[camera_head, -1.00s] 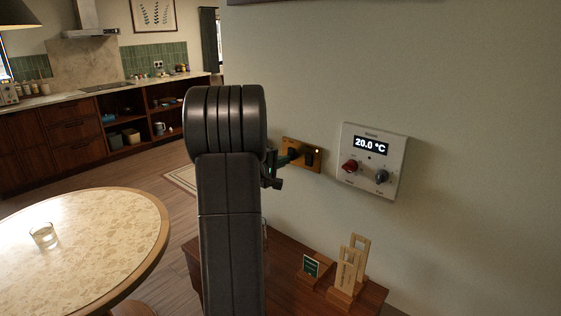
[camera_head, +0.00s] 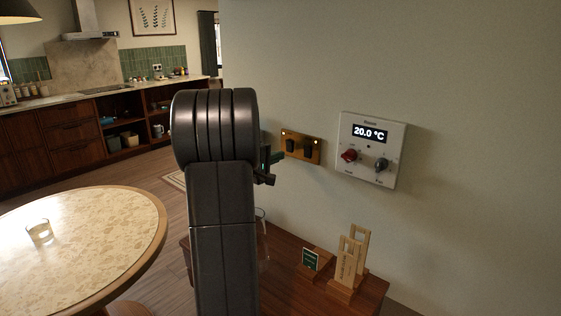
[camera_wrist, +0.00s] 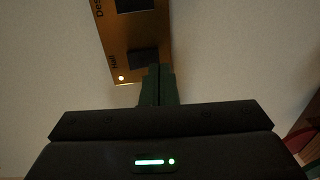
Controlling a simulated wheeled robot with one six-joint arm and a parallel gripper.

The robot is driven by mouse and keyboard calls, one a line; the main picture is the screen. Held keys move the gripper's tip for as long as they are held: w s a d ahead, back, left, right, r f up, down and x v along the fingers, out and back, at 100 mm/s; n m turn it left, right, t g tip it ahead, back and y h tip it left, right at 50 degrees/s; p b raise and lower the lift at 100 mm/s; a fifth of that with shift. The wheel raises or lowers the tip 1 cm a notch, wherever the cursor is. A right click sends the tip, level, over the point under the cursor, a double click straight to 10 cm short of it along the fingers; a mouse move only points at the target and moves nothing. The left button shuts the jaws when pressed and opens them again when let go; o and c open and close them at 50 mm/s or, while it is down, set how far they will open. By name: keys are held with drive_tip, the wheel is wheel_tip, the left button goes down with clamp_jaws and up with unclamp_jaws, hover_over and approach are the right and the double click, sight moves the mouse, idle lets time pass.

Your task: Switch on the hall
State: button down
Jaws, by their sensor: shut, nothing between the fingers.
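A brass switch plate (camera_head: 301,158) is on the wall, with two dark rockers side by side. The left rocker (camera_head: 291,145) is the one labelled Hall in the wrist view (camera_wrist: 143,60); the small light (camera_wrist: 121,78) beside that label is lit. In the wrist view the other label is cut off and starts "Des". My gripper (camera_head: 276,156) is shut and empty, just left of the plate in the head view. In the wrist view its fingertips (camera_wrist: 158,69) overlap the Hall rocker's lower edge; contact cannot be told.
A white thermostat panel (camera_head: 371,151) reading 20.0 °C, with a red and a dark knob, is right of the plate. Below, a wooden cabinet (camera_head: 325,297) bears wooden stands (camera_head: 348,262) and a small green sign (camera_head: 310,260). A round table (camera_head: 80,245) stands at left.

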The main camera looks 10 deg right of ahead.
drive_tip(key=f+b+v, duration=0.2)
drive_tip(key=b+v, duration=0.1)
drive_tip(key=v, duration=0.8)
drive_tip(key=shift+a+f, duration=0.15)
drive_tip(key=shift+f, duration=0.05)
drive_tip(key=shift+s, duration=0.15)
